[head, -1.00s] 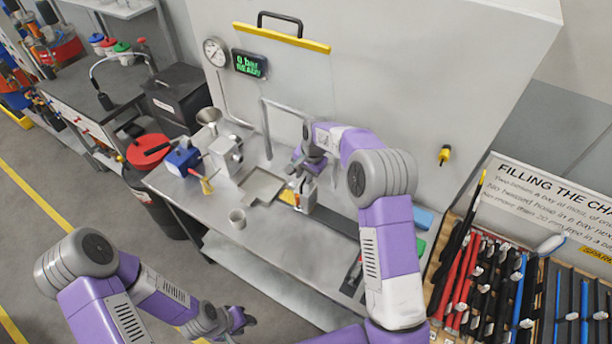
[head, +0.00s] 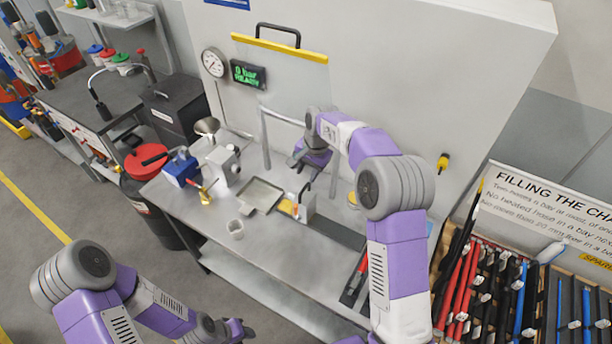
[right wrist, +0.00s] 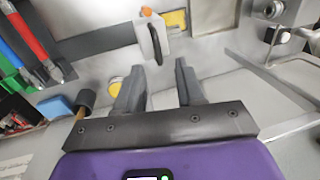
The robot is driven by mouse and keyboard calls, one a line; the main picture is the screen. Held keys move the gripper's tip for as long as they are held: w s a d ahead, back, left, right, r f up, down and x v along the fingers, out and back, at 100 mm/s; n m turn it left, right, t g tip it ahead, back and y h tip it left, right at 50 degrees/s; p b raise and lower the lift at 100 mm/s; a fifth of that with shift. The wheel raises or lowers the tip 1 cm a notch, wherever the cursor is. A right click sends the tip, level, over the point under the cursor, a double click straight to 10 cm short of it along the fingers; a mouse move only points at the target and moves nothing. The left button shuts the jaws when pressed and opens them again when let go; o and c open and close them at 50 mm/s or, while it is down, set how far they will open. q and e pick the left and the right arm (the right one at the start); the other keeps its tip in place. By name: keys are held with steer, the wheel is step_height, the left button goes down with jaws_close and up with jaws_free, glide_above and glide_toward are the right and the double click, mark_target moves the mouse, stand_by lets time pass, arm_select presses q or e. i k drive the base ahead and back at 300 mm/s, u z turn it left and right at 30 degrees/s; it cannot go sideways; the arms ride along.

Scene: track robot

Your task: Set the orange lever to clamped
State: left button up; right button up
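A small pale block (head: 308,206) stands on the steel bench, with a dark thin part rising from it and a yellow-orange patch (head: 288,207) beside it. In the right wrist view the block (right wrist: 150,38) has a dark slotted grip and a small orange knob (right wrist: 146,11), which looks like the lever's end. Whether the lever is clamped cannot be told. My right gripper (head: 312,160) hangs behind the block; in its wrist view (right wrist: 159,68) it is open, empty and apart from the block. My left gripper (head: 238,328) is low, in front of the bench, its fingers unclear.
A metal tray (head: 260,194), a cup (head: 236,229) and a blue device (head: 181,168) stand on the bench to the left. A metal tube frame (head: 265,140) rises behind. A gauge (head: 214,62) and green display (head: 248,74) are on the panel. A yellow disc (right wrist: 114,87) lies near my right fingers.

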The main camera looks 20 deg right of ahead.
mark_target(297, 217)
steer(key=k, duration=1)
